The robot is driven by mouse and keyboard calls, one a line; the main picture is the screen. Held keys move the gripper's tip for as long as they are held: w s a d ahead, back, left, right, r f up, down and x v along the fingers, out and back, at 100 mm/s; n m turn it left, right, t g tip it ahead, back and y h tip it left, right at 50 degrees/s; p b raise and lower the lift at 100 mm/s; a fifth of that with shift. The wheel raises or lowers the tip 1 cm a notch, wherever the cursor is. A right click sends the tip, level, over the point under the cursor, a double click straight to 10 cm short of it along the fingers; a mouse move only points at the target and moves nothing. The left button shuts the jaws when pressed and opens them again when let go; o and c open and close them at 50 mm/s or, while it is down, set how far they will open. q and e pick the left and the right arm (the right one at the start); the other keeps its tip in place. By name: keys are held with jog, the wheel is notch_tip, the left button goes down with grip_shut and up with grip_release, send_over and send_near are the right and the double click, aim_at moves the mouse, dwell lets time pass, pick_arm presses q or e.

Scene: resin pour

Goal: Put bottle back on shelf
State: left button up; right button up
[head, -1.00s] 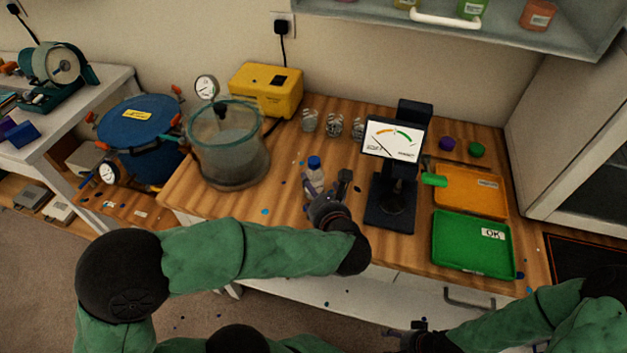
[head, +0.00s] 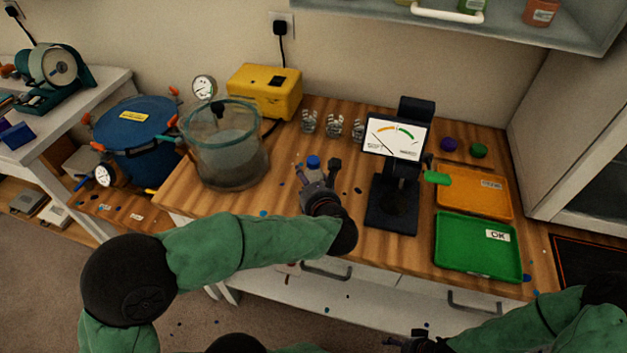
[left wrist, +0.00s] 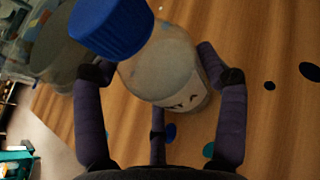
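The bottle (head: 313,174), clear with a blue cap, stands on the wooden bench near its front edge. My left gripper (head: 319,172) is around it, with fingers spread on either side. In the left wrist view, the bottle (left wrist: 170,75) leans across the picture between the fingers, with a visible gap at the left finger. The right finger is close to it; contact is unclear. The shelf (head: 570,42) is on the wall at the upper right and holds several coloured jars. My right gripper (head: 405,343) is low at the bottom edge, only partly seen.
A glass chamber (head: 226,150) stands left of the bottle and a dark gauge stand (head: 393,205) right of it. Small glass jars (head: 309,122) stand behind. Orange (head: 470,191) and green trays (head: 478,250) lie to the right.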

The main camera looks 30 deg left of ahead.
aim_at(311, 176)
pick_arm(q)
jog(key=c, duration=0.5)
jog(key=shift+o, duration=0.2)
jog(key=shift+r, duration=0.1)
jog(key=shift+r+p, duration=0.3)
jog(key=shift+r, duration=0.2)
notch_tip(311, 176, up, 2)
jog(key=shift+r+p, duration=0.15)
jog(key=shift+p, duration=0.55)
jog(key=s+r+p, duration=0.1)
jog(key=s+d+r, duration=0.1)
jog(key=r, duration=0.1)
jog(key=s+d+r+p, duration=0.1)
jog(key=r, duration=0.1)
jog(key=shift+s+d+r+p, duration=0.15)
jog(key=shift+s+d+p, duration=0.05)
jog(key=shift+p, duration=0.15)
jog(key=s+a+p+v, duration=0.1)
jog(key=p+v, duration=0.2)
jog(key=v, duration=0.7)
jog(key=shift+s+r, duration=0.15)
jog(key=shift+s, duration=0.25)
